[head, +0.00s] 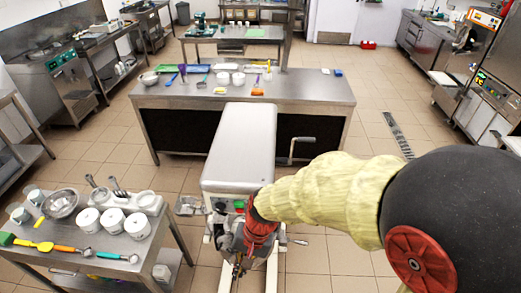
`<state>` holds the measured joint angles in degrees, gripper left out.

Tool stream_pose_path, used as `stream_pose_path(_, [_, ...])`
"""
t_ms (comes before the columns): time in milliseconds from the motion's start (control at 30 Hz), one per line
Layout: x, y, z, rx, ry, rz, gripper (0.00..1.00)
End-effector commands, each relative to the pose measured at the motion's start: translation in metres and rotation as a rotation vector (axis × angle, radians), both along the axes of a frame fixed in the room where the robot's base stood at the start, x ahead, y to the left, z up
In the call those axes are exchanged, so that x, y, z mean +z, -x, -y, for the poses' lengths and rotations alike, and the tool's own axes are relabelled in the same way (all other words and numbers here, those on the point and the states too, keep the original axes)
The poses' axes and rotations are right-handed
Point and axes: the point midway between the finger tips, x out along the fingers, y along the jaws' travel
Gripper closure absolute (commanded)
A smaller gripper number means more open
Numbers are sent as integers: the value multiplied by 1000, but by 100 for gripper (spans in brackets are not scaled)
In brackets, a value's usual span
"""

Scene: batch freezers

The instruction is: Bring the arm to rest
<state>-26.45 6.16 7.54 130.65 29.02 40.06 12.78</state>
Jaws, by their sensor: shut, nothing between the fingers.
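My arm, in a pale yellow sleeve, reaches in from the right side of the head view. Its red and dark wrist comes down at the front of a light grey batch freezer (240,150). My gripper (238,266) points downward there, small and partly lost against the freezer's dark front parts. It is shut with nothing seen held in it. I cannot tell whether it touches the freezer.
A steel side table (165,245) with white tubs, a bowl and utensils stands at the left front. A long steel counter (310,88) with boards and bowls stands behind the freezer. A floor drain (398,135) lies right; the tiled floor around it is clear.

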Motion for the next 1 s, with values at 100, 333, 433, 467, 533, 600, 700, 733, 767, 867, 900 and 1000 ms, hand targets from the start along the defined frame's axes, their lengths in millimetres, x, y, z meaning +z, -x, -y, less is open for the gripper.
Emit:
stream_pose_path(100, [3, 5, 42, 141, 20, 92, 100])
stream_pose_path(333, [11, 17, 122, 307, 112, 251, 100])
stream_pose_path(433, [10, 23, 154, 325, 161, 321, 100])
stream_pose_path(467, [10, 26, 163, 324, 176, 341, 100])
stream_pose_path(533, [9, 29, 183, 305, 210, 395, 100])
stream_pose_path(600, [7, 33, 200, 278, 240, 453, 100])
stream_pose_path(700, [6, 38, 220, 223, 270, 540, 100])
stream_pose_path(733, [6, 40, 224, 204, 274, 564, 100])
stream_pose_path(767, [6, 41, 228, 186, 277, 585, 100])
stream_pose_path(867, [7, 44, 238, 138, 291, 642, 100])
stream_pose_path(900, [6, 45, 241, 124, 295, 654, 100])
stream_pose_path(1000, [3, 46, 246, 103, 302, 665, 100])
